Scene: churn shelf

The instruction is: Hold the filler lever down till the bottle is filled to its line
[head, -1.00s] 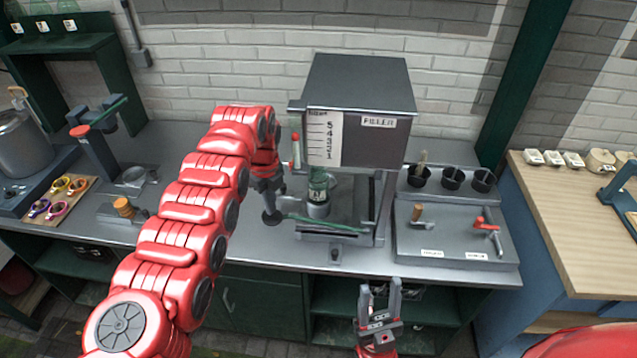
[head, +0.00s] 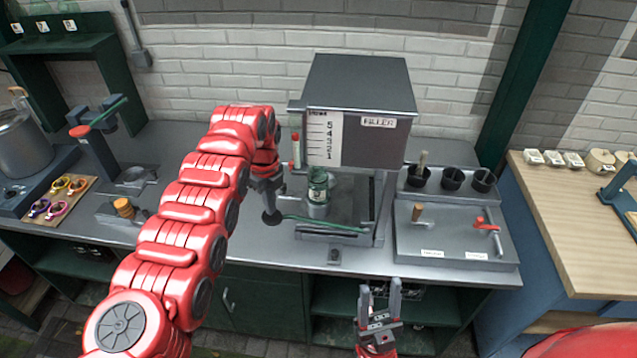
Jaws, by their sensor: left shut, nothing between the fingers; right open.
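The filler (head: 360,85) is a grey box-topped machine with a numbered scale on its front. A green bottle (head: 318,188) stands upright under it; its fill level and line are too small to read. The filler lever (head: 325,224) looks like the thin green bar low across the filler's front, with a dark round end at its left. My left gripper (head: 270,208) is shut and empty, pointing down at that dark end. It seems to touch it, though the arm partly hides the spot. My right gripper (head: 380,290) is open and empty, in front of the bench edge.
A grey panel (head: 455,240) with a wooden-topped peg and red handle lies right of the filler, dark cups (head: 452,178) behind it. A wooden-topped table (head: 580,220) is at right.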

